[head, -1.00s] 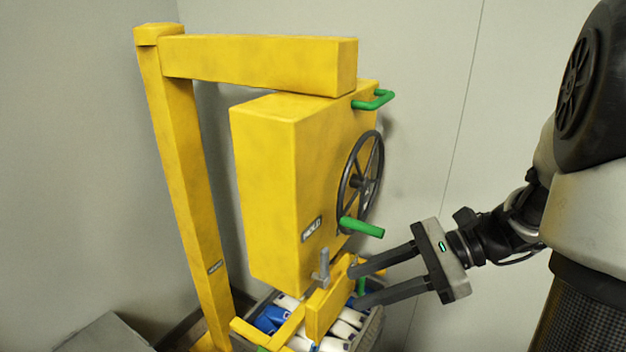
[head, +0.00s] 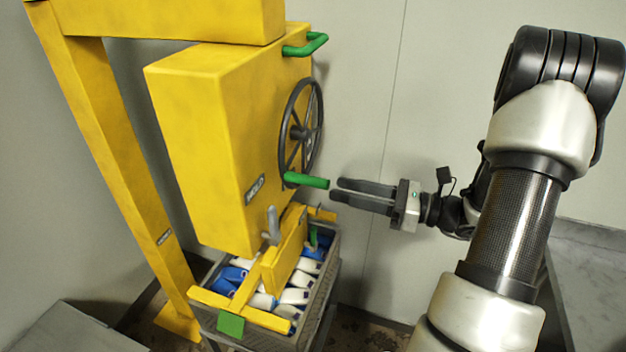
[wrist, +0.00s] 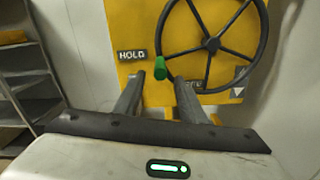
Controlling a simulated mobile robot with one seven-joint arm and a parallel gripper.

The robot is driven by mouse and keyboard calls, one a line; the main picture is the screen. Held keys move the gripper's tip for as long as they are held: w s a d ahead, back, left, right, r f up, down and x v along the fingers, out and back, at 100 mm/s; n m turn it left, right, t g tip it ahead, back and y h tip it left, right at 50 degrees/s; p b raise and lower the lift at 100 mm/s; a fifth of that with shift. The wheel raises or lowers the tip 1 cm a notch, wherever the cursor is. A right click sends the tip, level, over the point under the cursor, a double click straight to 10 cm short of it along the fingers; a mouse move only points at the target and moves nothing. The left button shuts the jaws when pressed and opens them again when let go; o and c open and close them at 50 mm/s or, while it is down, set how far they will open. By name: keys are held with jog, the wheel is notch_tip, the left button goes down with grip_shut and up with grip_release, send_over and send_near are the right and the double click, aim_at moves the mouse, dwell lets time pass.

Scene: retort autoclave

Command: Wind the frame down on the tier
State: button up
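The yellow frame (head: 285,258) hangs under the yellow hoist box (head: 190,140), over the tier (head: 325,285), a grey basket packed with white and blue items. Whether the frame touches the tier cannot be told. The dark handwheel (head: 302,132) is on the box's right face, with a green crank handle (head: 306,180) at its lower rim. In the wrist view the wheel (wrist: 212,44) shows face on, its handle (wrist: 160,68) at lower left. My gripper (head: 334,190) is open and empty, its fingertips just short of the handle's end. In the wrist view the handle appears between the fingertips (wrist: 158,82).
A green bar handle (head: 306,45) juts from the box's upper right. A yellow post (head: 115,160) stands left. A grey surface (head: 75,328) is at lower left, a grey table (head: 590,270) at right. Shelving (wrist: 25,75) shows at left in the wrist view.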

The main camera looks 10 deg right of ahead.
aim_at(313, 183)
jog(key=x, duration=0.8)
jog(key=shift+p, duration=0.35)
jog(key=shift+c, duration=0.3)
grip_shut()
